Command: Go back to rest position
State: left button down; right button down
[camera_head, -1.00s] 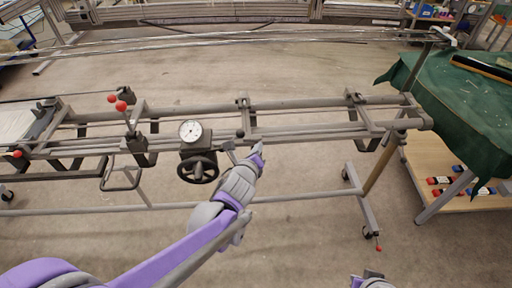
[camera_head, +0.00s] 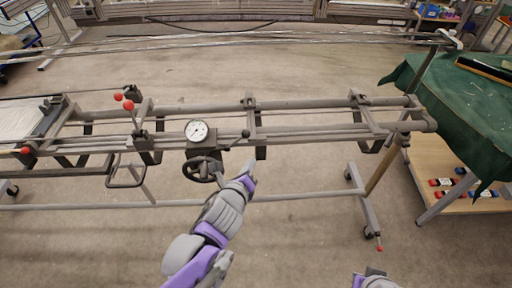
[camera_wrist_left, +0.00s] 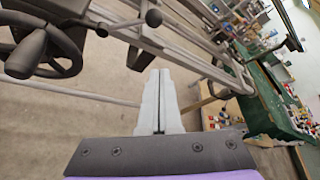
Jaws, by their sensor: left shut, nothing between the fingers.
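My left gripper (camera_head: 248,168) is in the middle of the head view, in front of the metal warp frame.
The warp frame (camera_head: 310,130) spans the view, with a round gauge (camera_head: 198,130), a black-knobbed lever (camera_head: 238,136) and red-knobbed levers (camera_head: 128,105). A green-covered table (camera_head: 460,110) stands at right. The floor in front is clear.

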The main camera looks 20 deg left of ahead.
pick_arm(q)
jog(key=s+a+n+g+p, duration=0.1)
jog(key=s+n+g+p, duration=0.6)
jog(key=s+n, duration=1)
jog(key=shift+a+r+n+g, duration=0.3)
jog(key=shift+n+g, duration=0.3)
jog(key=shift+n, duration=4.3)
